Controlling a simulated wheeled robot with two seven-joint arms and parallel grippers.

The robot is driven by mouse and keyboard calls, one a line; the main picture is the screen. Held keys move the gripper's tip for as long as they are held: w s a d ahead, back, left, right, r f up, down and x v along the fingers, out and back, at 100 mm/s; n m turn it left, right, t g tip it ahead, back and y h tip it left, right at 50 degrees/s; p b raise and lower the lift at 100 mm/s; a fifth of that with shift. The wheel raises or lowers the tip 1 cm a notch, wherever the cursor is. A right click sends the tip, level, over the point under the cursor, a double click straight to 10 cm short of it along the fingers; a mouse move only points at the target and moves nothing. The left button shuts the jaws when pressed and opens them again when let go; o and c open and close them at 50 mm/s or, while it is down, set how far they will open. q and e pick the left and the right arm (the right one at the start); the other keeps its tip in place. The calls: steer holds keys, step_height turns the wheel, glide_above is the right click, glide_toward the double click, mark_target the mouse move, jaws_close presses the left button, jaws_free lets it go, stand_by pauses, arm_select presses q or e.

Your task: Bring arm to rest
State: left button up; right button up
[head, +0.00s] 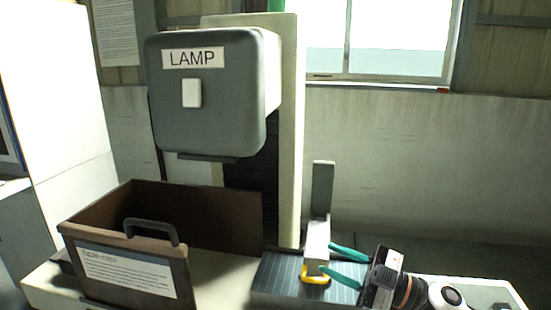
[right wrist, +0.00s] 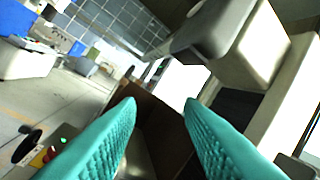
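My right gripper (head: 325,257) comes in from the lower right of the head view, its two teal fingers pointing left and spread apart. In the right wrist view the fingers (right wrist: 160,102) also stand apart with nothing held between them. In the head view the fingertips are close to a pale upright block (head: 317,240) with a yellow ring-like part (head: 315,279) at its foot; I cannot tell whether they touch. My left arm and gripper are not in view.
A brown open-topped bin (head: 125,271) with a dark handle and a paper label stands left of the gripper. Behind it hangs a grey housing marked LAMP (head: 210,110). A dark ribbed block (head: 280,275) lies under the pale block. Open air lies above the gripper, before the wall.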

steer(key=s+d+f+m+t+h, duration=0.3)
steer(key=d+f+m+t+h, duration=0.1)
steer(key=f+m+h, duration=0.45)
steer(key=s+d+f+m+t+h, duration=0.2)
steer(key=d+f+m+t+h, duration=0.15)
steer(key=f+m+h, duration=0.5)
steer(key=s+f+g+h, duration=0.1)
steer(key=s+f+g, duration=0.3)
steer(key=s, duration=0.3)
steer(key=s+d+f+m+g, duration=0.1)
steer(key=s+f+g, duration=0.3)
steer(key=s, duration=0.4)
steer(key=s+f+g+h, duration=0.1)
steer(key=s+f+g, duration=0.25)
steer(key=s, duration=0.35)
step_height(320, 180, down, 25)
steer(key=s+g, duration=0.2)
steer(key=s+d+f+g, duration=0.1)
steer(key=s+d+f, duration=0.2)
steer(key=s+f, duration=1.3)
steer(key=shift+s+f, duration=0.2)
steer(key=shift+f, duration=0.4)
